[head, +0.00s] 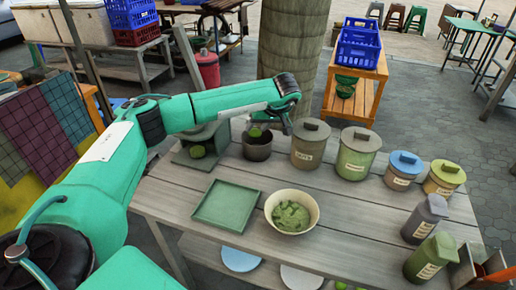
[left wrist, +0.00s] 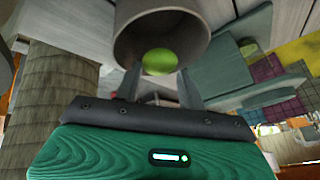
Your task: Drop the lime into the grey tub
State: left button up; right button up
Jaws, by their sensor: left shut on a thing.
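The lime (head: 255,132) is a small green ball just above the mouth of the grey tub (head: 257,151), a dark round pot at the back of the plank table. In the left wrist view the lime (left wrist: 160,62) sits at the fingertips of my left gripper (left wrist: 160,78), in front of the tub's open mouth (left wrist: 128,42). My left gripper (head: 265,127) is shut on the lime, and its fingers are partly hidden in the head view. The tub's floor is hidden. My right gripper is not in view.
Lidded canisters (head: 309,144) stand close on the right. A green tray (head: 226,205) and a cream bowl (head: 291,226) with green contents are in front. Bare planks lie between them.

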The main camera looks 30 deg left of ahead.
pick_arm(q)
jog(key=o, duration=1.1)
jog(key=shift+o, duration=0.2)
jog(key=shift+d+r, duration=0.1)
jog(key=v, duration=1.3)
jog(key=shift+r, duration=0.3)
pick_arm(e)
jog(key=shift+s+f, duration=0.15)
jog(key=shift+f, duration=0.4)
pick_arm(q)
jog(key=shift+d, duration=0.1)
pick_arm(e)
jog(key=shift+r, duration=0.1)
